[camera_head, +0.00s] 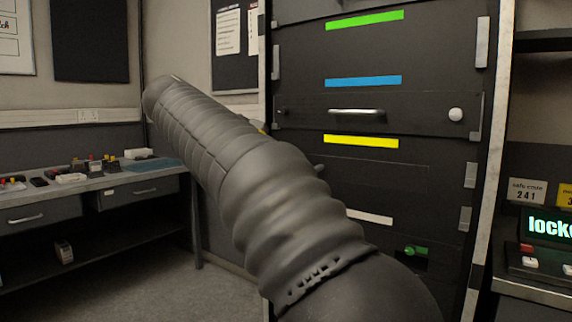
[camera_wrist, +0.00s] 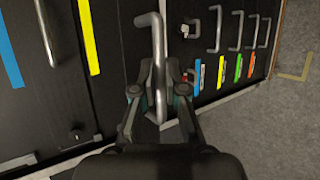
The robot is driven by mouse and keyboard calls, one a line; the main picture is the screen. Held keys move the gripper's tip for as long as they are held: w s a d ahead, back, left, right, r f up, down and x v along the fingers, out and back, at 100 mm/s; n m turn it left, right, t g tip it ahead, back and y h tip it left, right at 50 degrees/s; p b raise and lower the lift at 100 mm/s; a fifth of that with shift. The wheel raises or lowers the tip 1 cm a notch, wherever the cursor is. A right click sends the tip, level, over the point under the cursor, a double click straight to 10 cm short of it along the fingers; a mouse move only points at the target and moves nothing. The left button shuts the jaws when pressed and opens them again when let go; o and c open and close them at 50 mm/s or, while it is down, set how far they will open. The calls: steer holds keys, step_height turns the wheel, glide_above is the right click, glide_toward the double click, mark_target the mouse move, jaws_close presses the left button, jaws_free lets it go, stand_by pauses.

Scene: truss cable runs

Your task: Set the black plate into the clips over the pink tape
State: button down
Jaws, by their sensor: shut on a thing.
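In the wrist view my gripper (camera_wrist: 159,95) is shut on a long grey bar handle (camera_wrist: 157,40), its fingers on either side of the bar. The handle stands in front of dark panelling. I cannot make out the outline of a black plate behind it, dark on dark. The handle lies to the right of the yellow tape (camera_wrist: 88,35). No pink tape shows in either view. In the head view my arm covers the left and lower middle of the black rack (camera_head: 440,165) and hides my gripper. Grey clips (camera_head: 476,115) line the rack's right side.
The rack bears green (camera_head: 365,19), blue (camera_head: 363,82) and white (camera_head: 369,216) strips. A bar handle (camera_head: 356,112) and a white knob (camera_head: 455,115) stick out. Several smaller handles (camera_wrist: 238,30) with coloured tags stand right in the wrist view. A workbench (camera_head: 110,183) stands left.

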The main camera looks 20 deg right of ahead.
steer(key=shift+s+a, duration=0.65)
steer(key=shift+a, duration=0.15)
steer(key=shift+s+a, duration=0.6)
steer(key=shift+a, duration=0.2)
steer(key=shift+y, duration=0.3)
steer(key=shift+r, duration=0.15)
stand_by(0.7)
